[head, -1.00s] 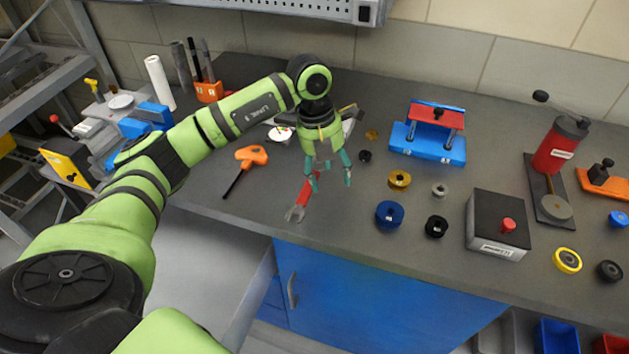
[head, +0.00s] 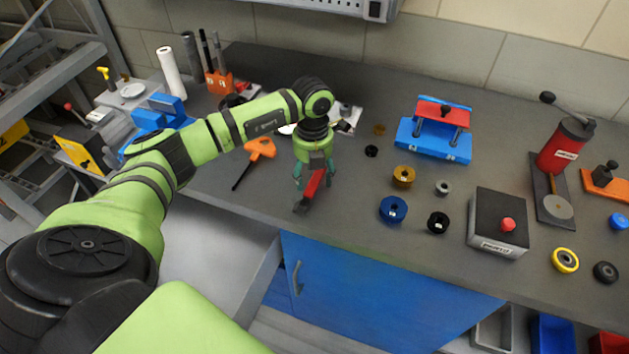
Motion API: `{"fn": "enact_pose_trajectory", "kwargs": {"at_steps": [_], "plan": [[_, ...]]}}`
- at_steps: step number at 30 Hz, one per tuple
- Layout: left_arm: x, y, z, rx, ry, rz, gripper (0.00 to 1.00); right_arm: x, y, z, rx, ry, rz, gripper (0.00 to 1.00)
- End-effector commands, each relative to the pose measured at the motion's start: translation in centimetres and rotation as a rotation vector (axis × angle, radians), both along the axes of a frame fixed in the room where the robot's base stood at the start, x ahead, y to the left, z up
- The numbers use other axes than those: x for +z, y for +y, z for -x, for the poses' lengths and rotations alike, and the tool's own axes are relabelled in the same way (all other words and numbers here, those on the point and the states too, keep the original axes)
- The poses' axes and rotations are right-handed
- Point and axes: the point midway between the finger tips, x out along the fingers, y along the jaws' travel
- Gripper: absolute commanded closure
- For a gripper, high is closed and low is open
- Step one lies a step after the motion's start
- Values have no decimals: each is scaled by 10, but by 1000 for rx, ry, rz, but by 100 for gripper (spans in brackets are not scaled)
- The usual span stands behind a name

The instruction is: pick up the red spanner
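The red spanner (head: 314,184) lies on the grey workbench near its front edge, with its grey jaw end toward the edge. My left gripper (head: 314,181) points down over it, with one teal finger on each side of the red handle. The fingers look spread, with gaps between them and the handle. The gripper hides the far end of the spanner. My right gripper is not in view.
An orange-handled tool (head: 258,150) lies just left of the gripper. A blue roller (head: 393,209), a brass roller (head: 403,176) and a black roller (head: 437,222) stand to the right. A black box (head: 498,222) with a red button is farther right. Below the bench edge is a blue cabinet (head: 380,300).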

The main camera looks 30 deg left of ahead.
Motion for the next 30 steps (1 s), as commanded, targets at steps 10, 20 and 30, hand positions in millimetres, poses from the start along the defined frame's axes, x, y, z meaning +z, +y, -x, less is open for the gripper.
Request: {"fn": "enact_pose_trajectory", "kwargs": {"at_steps": [10,20,30], "plan": [[1,0,0,0,0,1,100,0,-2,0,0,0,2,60],[9,0,-1,1,-2,1,100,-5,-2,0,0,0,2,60],[56,-26,14,-9,-6,2,100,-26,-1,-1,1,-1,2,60]]}}
